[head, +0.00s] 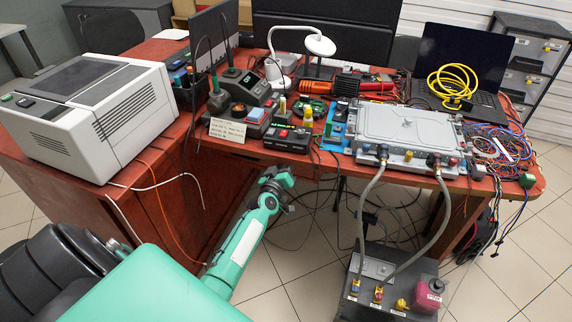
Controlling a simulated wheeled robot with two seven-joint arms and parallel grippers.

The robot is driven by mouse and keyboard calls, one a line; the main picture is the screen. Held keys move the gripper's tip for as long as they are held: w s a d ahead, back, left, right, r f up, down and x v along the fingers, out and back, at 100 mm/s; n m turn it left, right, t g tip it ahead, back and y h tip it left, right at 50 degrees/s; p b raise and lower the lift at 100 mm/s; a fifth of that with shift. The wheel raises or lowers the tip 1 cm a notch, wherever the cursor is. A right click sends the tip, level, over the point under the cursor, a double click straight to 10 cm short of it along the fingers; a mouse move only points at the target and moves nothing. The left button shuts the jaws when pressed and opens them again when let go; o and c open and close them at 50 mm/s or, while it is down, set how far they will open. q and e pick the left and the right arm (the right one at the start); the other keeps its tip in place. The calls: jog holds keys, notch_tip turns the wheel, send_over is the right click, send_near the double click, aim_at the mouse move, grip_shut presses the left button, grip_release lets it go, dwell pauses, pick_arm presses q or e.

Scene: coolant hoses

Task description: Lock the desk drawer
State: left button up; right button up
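The red-brown desk (170,150) runs from the left to the right side of the head view. Its left pedestal (130,212) shows as a plain red-brown panel. I cannot make out a desk drawer front, a lock or a key. A green and white arm, which I take as my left arm, reaches up from the bottom left. My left gripper (283,190) is small and dark at its end, in front of the desk and below its front edge. It looks apart from the desk; its fingers are too unclear to read. My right gripper is not in view.
A white printer-like machine (85,115) stands on the left of the desk. A grey metal case (408,130) has hoses (362,215) down to a dark floor unit (375,290). Cables hang below the desk. A grey drawer cabinet (530,60) stands far right. Tiled floor (275,265) shows mid-frame.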

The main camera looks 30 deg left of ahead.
pick_arm(q)
jog(key=n, duration=0.7)
jog(key=n+b, duration=0.1)
jog(key=n, duration=0.3)
jog(key=shift+a+f, duration=0.1)
jog(key=shift+f, duration=0.15)
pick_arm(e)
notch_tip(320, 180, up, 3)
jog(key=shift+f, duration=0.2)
pick_arm(q)
jog(key=shift+n, duration=0.3)
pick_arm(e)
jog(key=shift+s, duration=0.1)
pick_arm(q)
jog(key=o, duration=1)
jog(key=shift+s, duration=0.1)
jog(key=v, duration=1.3)
jog(key=shift+s+p, duration=0.3)
jog(key=shift+s, duration=0.05)
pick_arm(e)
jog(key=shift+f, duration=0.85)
